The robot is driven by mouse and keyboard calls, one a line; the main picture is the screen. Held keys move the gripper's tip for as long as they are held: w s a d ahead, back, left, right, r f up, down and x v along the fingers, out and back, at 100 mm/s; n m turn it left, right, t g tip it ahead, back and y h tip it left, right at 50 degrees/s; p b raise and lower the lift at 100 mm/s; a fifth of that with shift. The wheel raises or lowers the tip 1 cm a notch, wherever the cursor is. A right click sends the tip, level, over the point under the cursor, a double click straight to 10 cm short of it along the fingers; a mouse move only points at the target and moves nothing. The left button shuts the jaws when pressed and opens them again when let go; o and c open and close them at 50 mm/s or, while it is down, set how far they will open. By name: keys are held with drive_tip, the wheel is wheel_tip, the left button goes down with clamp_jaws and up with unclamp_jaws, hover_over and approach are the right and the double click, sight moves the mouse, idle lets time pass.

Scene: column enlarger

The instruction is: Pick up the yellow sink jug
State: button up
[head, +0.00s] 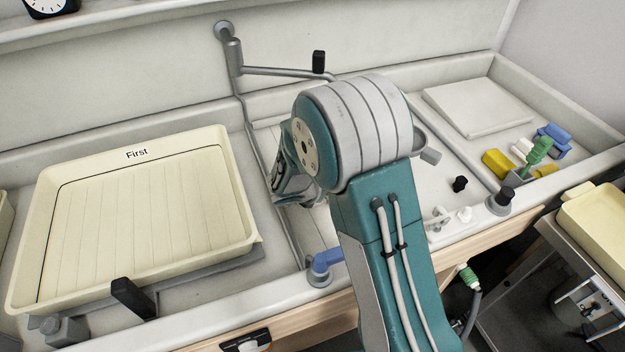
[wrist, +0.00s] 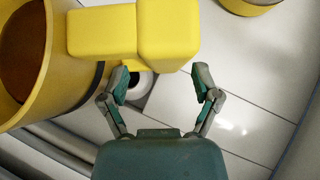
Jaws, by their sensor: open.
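The yellow sink jug (wrist: 65,88) fills the left of the wrist view, its opening showing a brown inside. Its blocky yellow handle (wrist: 165,32) sticks out to the right across the top middle. My gripper (wrist: 163,82) is open and empty, its two fingers spread either side of the handle's near end and just short of it; contact cannot be made out. In the head view my gripper (head: 288,188) shows partly behind my arm, low in the sink, and the jug is hidden there.
A cream tray marked First (head: 150,262) lies left of the sink. A grey pipe tap (head: 275,72) stands at the back, and a blue fitting (head: 325,260) on the front rim. Small yellow (head: 497,163), blue and green items sit far right. Another yellow round thing (wrist: 248,5) shows at the wrist view's top.

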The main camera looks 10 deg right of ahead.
drive_tip(key=shift+w+d+f, duration=0.25)
drive_tip(key=shift+d+f, duration=0.15)
drive_tip(key=shift+d, duration=0.25)
drive_tip(key=shift+w+d+f, duration=0.25)
drive_tip(key=shift+d+f, duration=0.15)
drive_tip(key=shift+d, duration=0.2)
drive_tip(key=shift+a, duration=0.4)
clamp_jaws()
drive_tip(key=shift+d, duration=0.1)
drive_tip(key=shift+d+r, duration=0.1)
drive_tip(key=shift+r, duration=0.05)
